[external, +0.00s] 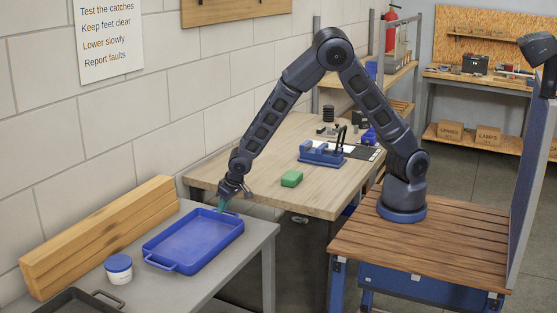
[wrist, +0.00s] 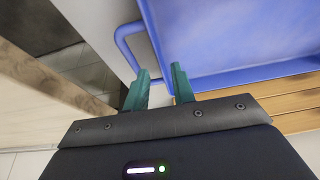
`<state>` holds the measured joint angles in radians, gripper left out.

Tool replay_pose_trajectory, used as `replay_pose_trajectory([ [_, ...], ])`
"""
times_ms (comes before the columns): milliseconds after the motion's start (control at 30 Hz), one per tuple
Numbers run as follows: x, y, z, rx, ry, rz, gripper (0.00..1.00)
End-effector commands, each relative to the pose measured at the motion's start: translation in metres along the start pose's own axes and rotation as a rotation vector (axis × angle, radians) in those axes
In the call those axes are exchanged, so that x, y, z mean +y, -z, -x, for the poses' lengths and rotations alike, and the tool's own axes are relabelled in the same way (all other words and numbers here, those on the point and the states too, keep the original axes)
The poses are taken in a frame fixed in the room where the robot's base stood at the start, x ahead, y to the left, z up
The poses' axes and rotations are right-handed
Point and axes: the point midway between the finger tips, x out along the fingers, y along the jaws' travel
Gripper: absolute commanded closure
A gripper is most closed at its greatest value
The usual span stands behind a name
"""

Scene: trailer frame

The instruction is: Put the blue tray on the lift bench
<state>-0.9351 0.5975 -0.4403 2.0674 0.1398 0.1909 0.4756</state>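The blue tray (external: 188,255) is a shallow rectangle with a loop handle at each end, lying flat on a grey table (external: 235,262). It looks empty. My gripper (external: 222,208) is at the tray's far end. In the wrist view my gripper (wrist: 160,67) has its two teal fingers apart, with nothing shut between them. The left finger is by the tray's handle and the right one overlaps the blue tray (wrist: 215,35); contact cannot be told. A wood-topped bench (external: 245,165) stands beyond the grey table; it may be the lift bench, but no label shows.
A green block (external: 291,178) and a blue fixture (external: 322,153) sit on the wood-topped bench, whose left part is clear. A white tub with a blue lid (external: 118,268), timber beams (external: 100,235) and a dark pan (external: 78,302) are near the tray. A block wall runs behind.

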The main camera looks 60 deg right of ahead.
Motion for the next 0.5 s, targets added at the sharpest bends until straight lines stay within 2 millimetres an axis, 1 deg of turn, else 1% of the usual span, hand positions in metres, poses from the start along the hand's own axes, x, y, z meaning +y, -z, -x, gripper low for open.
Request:
replay_pose_trajectory([
  [33, -0.001, 0.0, 0.01, 0.001, 0.002, 0.001, 0.75],
  [200, -0.001, 0.0, 0.039, 0.001, 0.002, 0.003, 0.75],
  [300, -0.001, -0.001, 0.053, 0.0, 0.002, 0.002, 0.75],
  [500, -0.001, 0.0, 0.069, 0.0, 0.001, 0.003, 0.75],
])
